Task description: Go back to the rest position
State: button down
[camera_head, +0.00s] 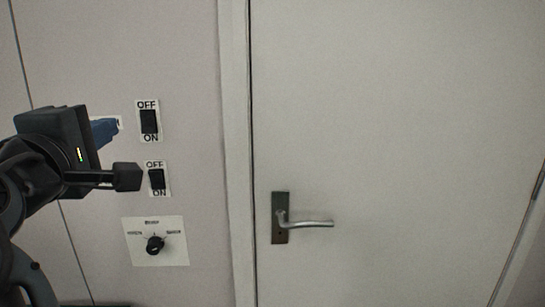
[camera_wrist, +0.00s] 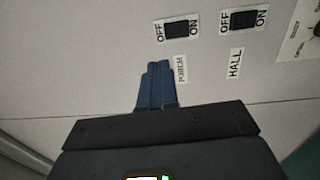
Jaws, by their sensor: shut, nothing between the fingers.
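My gripper (camera_head: 114,127) is at the left of the head view, in front of the wall panel. Its two blue fingers are together and empty; they also show shut in the wrist view (camera_wrist: 159,66). The fingertips appear near the PORCH label (camera_wrist: 181,69); I cannot tell the exact gap to the wall. The porch switch (camera_head: 149,121) is right of the fingers in the head view, and the hall switch (camera_head: 157,179) is below it. The HALL label (camera_wrist: 235,62) reads in the wrist view but is hidden in the head view.
A rotary knob (camera_head: 155,244) on a white plate is below the switches. A closed pale door (camera_head: 400,120) with a metal lever handle (camera_head: 305,223) fills the right, beyond the door frame (camera_head: 236,150). No loose objects show.

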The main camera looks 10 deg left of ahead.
jog(key=w+d+f+m+g, duration=0.1)
jog(key=d+f, duration=0.6)
jog(key=f, duration=0.4)
jog(key=w+d+f+m+g, duration=0.1)
jog(key=d+f, duration=0.7)
jog(key=f, duration=0.3)
jog(key=s+d+f+m+g, duration=0.1)
jog(key=s+d+f+m, duration=0.1)
jog(key=s+d+f, duration=0.35)
jog(key=s+d+f+m, duration=0.1)
jog(key=s+d+f, duration=0.1)
jog(key=d+f, duration=0.6)
jog(key=s+d+f+m+h, duration=0.1)
jog(key=s+d+f+m, duration=0.15)
jog(key=s+d, duration=0.55)
jog(key=s+d+f+m, duration=0.1)
jog(key=s+d+m, duration=0.3)
jog(key=s+d, duration=0.4)
jog(key=s+d+r+m+h, duration=0.1)
jog(key=s+d+r+m, duration=0.2)
jog(key=s, duration=0.5)
jog(key=s+d+r+m+h, duration=0.2)
jog(key=s+d+r+m, duration=0.1)
jog(key=s+m, duration=0.3)
jog(key=shift+s+d+r+h, duration=0.35)
jog(key=shift+s+r, duration=0.3)
jog(key=shift+s, duration=0.5)
